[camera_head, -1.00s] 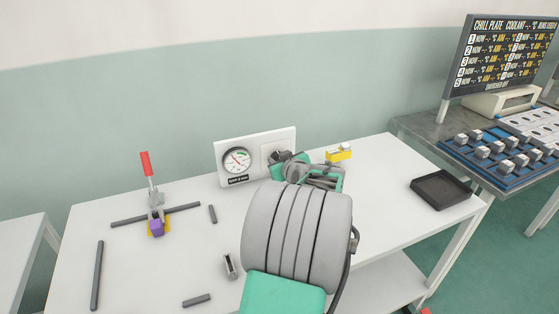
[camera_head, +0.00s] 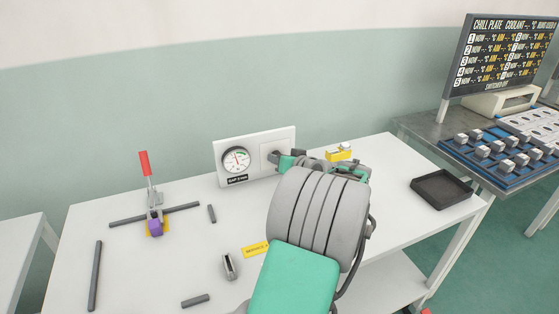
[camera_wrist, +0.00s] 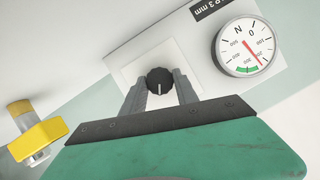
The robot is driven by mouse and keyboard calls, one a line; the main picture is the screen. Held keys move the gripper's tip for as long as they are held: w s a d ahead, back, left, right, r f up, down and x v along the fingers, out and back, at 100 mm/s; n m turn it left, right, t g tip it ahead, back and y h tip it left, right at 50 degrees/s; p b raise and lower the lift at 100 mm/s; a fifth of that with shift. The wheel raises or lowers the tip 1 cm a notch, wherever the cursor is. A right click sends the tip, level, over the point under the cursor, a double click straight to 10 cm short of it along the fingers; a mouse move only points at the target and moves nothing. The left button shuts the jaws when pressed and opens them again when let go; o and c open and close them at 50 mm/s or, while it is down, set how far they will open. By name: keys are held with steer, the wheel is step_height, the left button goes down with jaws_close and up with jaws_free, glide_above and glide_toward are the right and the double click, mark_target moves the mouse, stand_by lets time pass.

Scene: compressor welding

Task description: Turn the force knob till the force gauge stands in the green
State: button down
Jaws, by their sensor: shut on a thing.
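The force gauge (camera_head: 237,159) is a round white dial on a white panel on the table's back edge. It also shows upside down in the wrist view (camera_wrist: 248,46), with a red needle and a green band. The needle tip lies close to one end of the green band; I cannot tell surely whether it is inside. The force knob (camera_wrist: 159,80) is black with a white mark, beside the gauge. My gripper (camera_wrist: 160,86) is shut on the knob, one finger on each side. In the head view my arm mostly hides the knob.
A toggle clamp with a red handle (camera_head: 145,164) stands at the left. Grey bars (camera_head: 95,275) lie about the white table. A yellow block (camera_head: 339,153) sits right of the panel, and a black tray (camera_head: 440,189) lies farther right.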

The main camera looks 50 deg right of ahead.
steer(key=m+t+y, duration=0.1)
steer(key=m, duration=0.1)
steer(key=m+p, duration=0.1)
steer(key=m, duration=0.1)
steer(key=shift+s+d+t+y, duration=0.1)
steer(key=shift+d+t+y, duration=0.05)
steer(key=shift+t+y, duration=0.25)
steer(key=m+t+y+p, duration=0.1)
steer(key=m, duration=0.2)
steer(key=shift+f+m+t, duration=0.15)
steer(key=shift+m+t, duration=0.15)
steer(key=shift+t, duration=0.1)
steer(key=c, duration=0.9)
jaws_free()
steer(key=shift+c, duration=0.2)
